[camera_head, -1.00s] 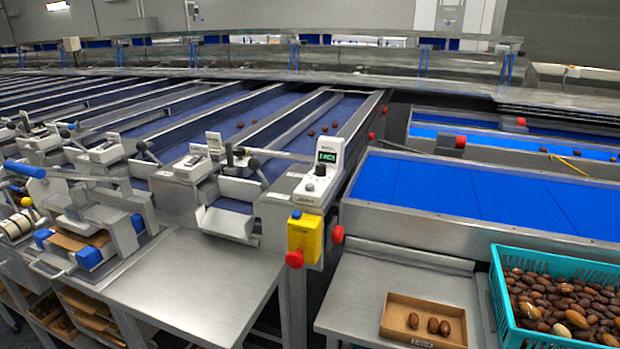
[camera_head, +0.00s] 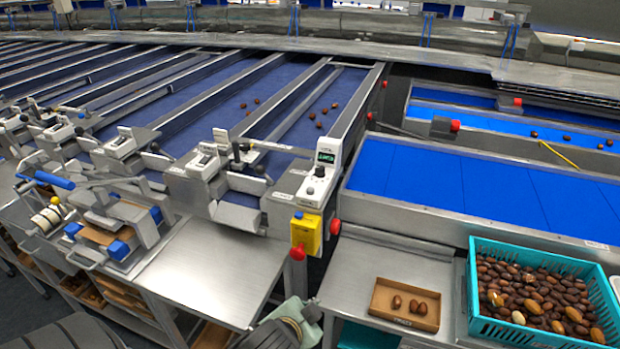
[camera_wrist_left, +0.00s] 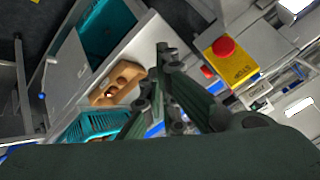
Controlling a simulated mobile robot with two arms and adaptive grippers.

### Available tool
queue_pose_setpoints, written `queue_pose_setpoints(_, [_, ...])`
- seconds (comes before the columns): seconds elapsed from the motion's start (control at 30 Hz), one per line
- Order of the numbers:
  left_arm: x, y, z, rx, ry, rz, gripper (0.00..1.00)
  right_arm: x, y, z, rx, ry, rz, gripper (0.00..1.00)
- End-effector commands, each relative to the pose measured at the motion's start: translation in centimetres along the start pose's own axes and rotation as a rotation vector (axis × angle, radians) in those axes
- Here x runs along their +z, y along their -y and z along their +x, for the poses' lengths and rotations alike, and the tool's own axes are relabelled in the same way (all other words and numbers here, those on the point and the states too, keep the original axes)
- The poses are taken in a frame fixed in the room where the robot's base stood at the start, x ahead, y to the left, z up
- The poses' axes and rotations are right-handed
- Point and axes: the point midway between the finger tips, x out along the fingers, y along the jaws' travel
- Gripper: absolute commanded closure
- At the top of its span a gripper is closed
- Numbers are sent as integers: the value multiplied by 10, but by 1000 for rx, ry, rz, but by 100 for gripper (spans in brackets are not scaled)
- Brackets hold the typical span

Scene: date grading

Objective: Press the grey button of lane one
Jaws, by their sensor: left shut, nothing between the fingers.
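The lane-end control unit (camera_head: 322,172) is a white upright box with a green display and a black knob, at the end of the nearest blue lane (camera_head: 318,118) in the head view. My left gripper (camera_wrist_left: 165,55) is shut and empty in the left wrist view, apart from the yellow box. Grey-green parts of my left arm show at the bottom of the head view, below the control unit. My right gripper is out of view.
A cardboard tray (camera_head: 404,321) with a few dates and a turquoise crate (camera_head: 470,290) full of dates stand on the right steel table. A wide blue belt (camera_head: 480,185) lies behind them. The left steel table (camera_head: 205,280) has bare room in front of the lanes.

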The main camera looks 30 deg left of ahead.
Motion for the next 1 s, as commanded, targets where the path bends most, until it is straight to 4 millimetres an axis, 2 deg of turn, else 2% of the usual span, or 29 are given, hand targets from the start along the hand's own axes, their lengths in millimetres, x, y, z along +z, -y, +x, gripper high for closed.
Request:
queue_pose_setpoints(0.03, [-30,23,0,-72,-79,61,100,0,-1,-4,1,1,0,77])
queue_pose_setpoints(0.1, [-70,52,1,-181,-190,160,100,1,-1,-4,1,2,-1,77])
queue_pose_setpoints(0.17, [-106,74,-2,-276,-287,256,100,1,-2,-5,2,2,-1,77])
queue_pose_setpoints(0.3, [-194,114,-21,-520,-515,527,100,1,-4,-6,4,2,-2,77])
queue_pose_setpoints(0.43, [-278,130,-52,-782,-729,886,100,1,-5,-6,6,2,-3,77])
queue_pose_setpoints(0.5, [-322,126,-70,-945,-842,1161,100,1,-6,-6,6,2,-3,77])
queue_pose_setpoints(0.53, [-338,121,-76,-1010,-883,1293,100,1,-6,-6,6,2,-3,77])
queue_pose_setpoints(0.6, [-362,108,-79,-1140,-949,1615,100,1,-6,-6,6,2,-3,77])
queue_pose_setpoints(0.67, [-372,101,-70,-1217,-971,1910,100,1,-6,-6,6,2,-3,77])
queue_pose_setpoints(0.7, [-373,101,-58,-1245,-966,2116,100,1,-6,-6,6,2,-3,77])
queue_pose_setpoints(0.77, [-367,111,-35,-1242,-924,2430,100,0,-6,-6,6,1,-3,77])
queue_pose_setpoints(0.83, [-350,141,-2,-1154,-829,2789,100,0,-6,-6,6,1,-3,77])
queue_pose_setpoints(0.87, [-341,155,9,1051,754,-2788,100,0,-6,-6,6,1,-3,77])
queue_pose_setpoints(1.0, [-303,222,40,671,499,-2722,100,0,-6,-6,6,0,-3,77])
